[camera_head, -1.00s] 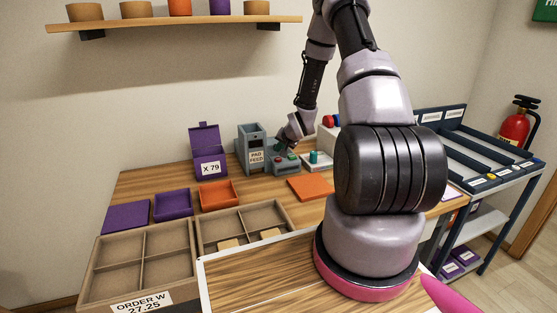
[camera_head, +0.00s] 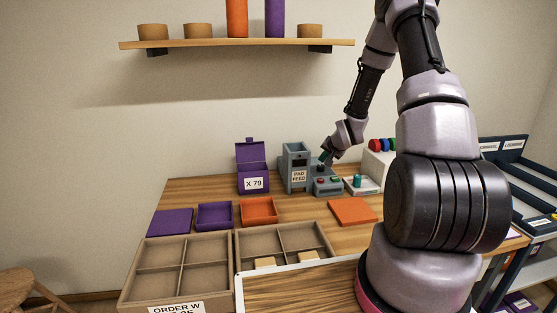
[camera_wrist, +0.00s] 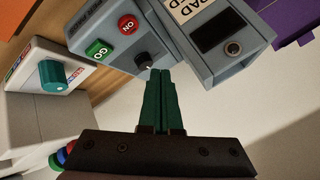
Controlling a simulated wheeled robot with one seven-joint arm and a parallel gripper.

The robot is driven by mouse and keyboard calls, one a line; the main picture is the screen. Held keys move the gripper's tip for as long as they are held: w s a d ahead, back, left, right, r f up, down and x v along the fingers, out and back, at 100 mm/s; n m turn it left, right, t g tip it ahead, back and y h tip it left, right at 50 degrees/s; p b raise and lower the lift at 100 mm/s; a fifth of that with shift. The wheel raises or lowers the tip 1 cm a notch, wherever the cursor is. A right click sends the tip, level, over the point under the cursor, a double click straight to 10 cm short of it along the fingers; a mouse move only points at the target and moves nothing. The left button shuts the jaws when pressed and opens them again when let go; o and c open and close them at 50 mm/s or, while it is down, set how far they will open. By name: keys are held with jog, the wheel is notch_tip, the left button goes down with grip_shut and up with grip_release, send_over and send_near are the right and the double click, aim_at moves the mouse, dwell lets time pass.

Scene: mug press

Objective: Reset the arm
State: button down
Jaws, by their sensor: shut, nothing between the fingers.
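My gripper (camera_head: 325,160) is shut and empty, with its green fingers pressed together in the wrist view (camera_wrist: 158,75). It hangs at the low grey button unit (camera_head: 325,185) beside the grey PAD FEED box (camera_head: 298,177). In the wrist view the fingertips are close to the black knob (camera_wrist: 143,60) on that unit; I cannot tell whether they touch it. The unit also carries a red ON button (camera_wrist: 128,24) and a green GO button (camera_wrist: 98,50). My arm reaches up and over from the right of the head view.
A white device with a teal knob (camera_head: 358,183) stands right of the button unit. The purple X 79 box (camera_head: 252,160) is to the left. Orange (camera_head: 259,210) and purple (camera_head: 214,214) trays and divided cardboard boxes (camera_head: 168,265) lie in front. A shelf (camera_head: 240,44) hangs above.

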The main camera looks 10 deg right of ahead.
jog(key=s+a+r+n, duration=0.1)
jog(key=s+r, duration=0.3)
jog(key=r, duration=0.4)
jog(key=s+a+r+g+h, duration=0.1)
jog(key=s+r, duration=0.3)
jog(key=r, duration=0.4)
jog(key=s+a+r+n, duration=0.15)
jog(key=s+r, duration=0.25)
jog(key=r, duration=0.5)
jog(key=s+a+r, duration=0.2)
jog(key=s+r, duration=0.1)
jog(key=s, duration=0.5)
jog(key=s+a+r+n+y, duration=0.1)
jog(key=s+a+r, duration=0.2)
jog(key=s, duration=0.5)
jog(key=s+a+r+g+y, duration=0.1)
jog(key=s+a+r, duration=0.2)
jog(key=s, duration=0.6)
jog(key=shift+r, duration=0.8)
jog(key=shift+s+d, duration=0.1)
